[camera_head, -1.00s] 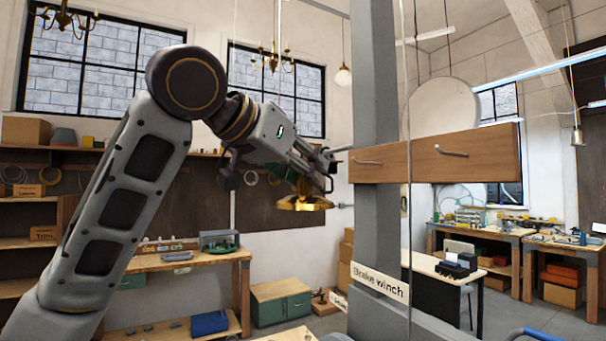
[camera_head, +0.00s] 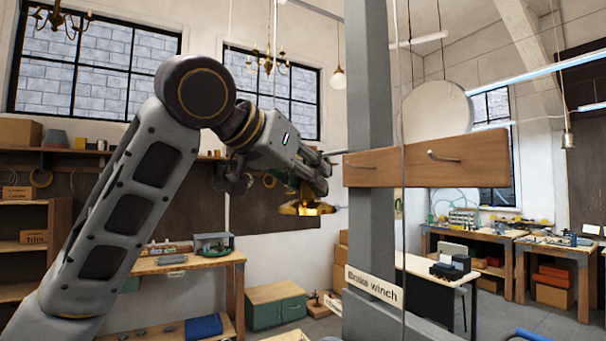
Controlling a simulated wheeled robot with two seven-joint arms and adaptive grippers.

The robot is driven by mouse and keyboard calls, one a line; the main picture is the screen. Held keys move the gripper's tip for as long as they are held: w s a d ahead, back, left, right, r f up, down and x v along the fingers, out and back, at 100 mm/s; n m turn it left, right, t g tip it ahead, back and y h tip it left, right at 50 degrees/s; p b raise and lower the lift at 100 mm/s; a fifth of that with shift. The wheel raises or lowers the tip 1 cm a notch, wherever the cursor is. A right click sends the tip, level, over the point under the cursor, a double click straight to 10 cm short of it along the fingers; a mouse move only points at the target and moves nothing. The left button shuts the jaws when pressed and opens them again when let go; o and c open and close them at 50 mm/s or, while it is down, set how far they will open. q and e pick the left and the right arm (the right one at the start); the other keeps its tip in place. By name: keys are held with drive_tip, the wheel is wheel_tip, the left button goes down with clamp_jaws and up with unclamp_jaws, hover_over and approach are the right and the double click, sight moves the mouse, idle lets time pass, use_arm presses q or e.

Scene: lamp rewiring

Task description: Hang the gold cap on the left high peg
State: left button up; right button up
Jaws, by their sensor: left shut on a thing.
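The gold cap (camera_head: 306,208) hangs below my left gripper (camera_head: 308,192), which is shut on it. The gripper and cap are in the air just left of the wooden peg board (camera_head: 408,167), slightly lower than its middle. The left high peg (camera_head: 364,163) is a short metal peg on the left part of the board and looks bare. A second metal peg (camera_head: 448,157) sits farther right on the board. The fingertips are dark and partly hidden by the hand. My right gripper is not in view.
The board is fixed to a grey post (camera_head: 370,100) with a "Brake winch" sign (camera_head: 373,287). A thin cord (camera_head: 404,230) hangs in front of the board. A workbench (camera_head: 180,262) stands behind my left arm. A dark-fronted desk (camera_head: 432,275) stands right of the post.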

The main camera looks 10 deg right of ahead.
use_arm(q)
drive_tip(key=shift+w+d, duration=0.2)
drive_tip(key=shift+d, duration=0.3)
drive_tip(key=shift+w+d+p, duration=0.25)
drive_tip(key=shift+d+p, duration=0.05)
drive_tip(key=shift+d, duration=0.4)
drive_tip(key=shift+w+d, duration=0.25)
drive_tip(key=shift+d, duration=0.5)
drive_tip(key=shift+w+d+f+p, duration=0.1)
drive_tip(key=shift+w+d+p, duration=0.25)
drive_tip(key=shift+d, duration=0.4)
drive_tip(key=shift+w+d+f+p, duration=0.1)
drive_tip(key=shift+w+d+p, duration=0.15)
drive_tip(key=shift+d, duration=0.5)
drive_tip(key=shift+w+d, duration=0.2)
drive_tip(key=shift+d, duration=0.35)
drive_tip(key=shift+w+d, duration=0.15)
drive_tip(key=shift+d, duration=0.35)
drive_tip(key=shift+d, duration=0.1)
drive_tip(key=shift+w+d, duration=0.1)
drive_tip(key=shift+d, duration=0.15)
drive_tip(key=shift+f+b, duration=0.35)
drive_tip(key=shift+f, duration=0.3)
